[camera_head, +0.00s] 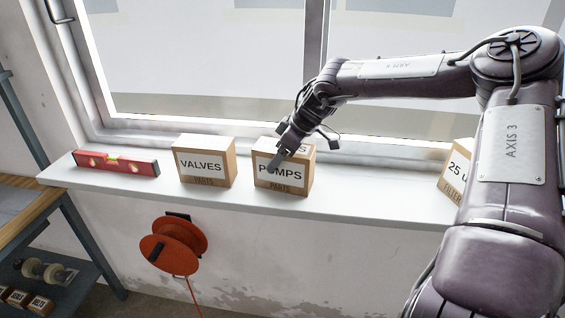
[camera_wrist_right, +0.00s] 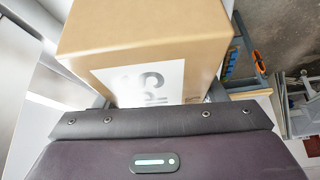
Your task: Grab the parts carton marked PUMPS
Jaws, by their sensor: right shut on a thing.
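The parts carton marked PUMPS (camera_head: 284,183) is a brown box with a white label, standing on the white window sill in the head view. My right gripper (camera_head: 287,158) reaches down over it from above and is shut on it. One finger lies across the front face and covers part of the label. In the right wrist view the carton (camera_wrist_right: 150,35) fills the space just ahead of the gripper. My left gripper is in neither view.
A carton marked VALVES (camera_head: 202,168) stands just left on the sill (camera_head: 345,202). A red spirit level (camera_head: 116,165) lies further left. A FILTER carton (camera_head: 456,171) stands at the right, partly behind my arm. An orange reel (camera_head: 174,243) hangs below. The window is close behind.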

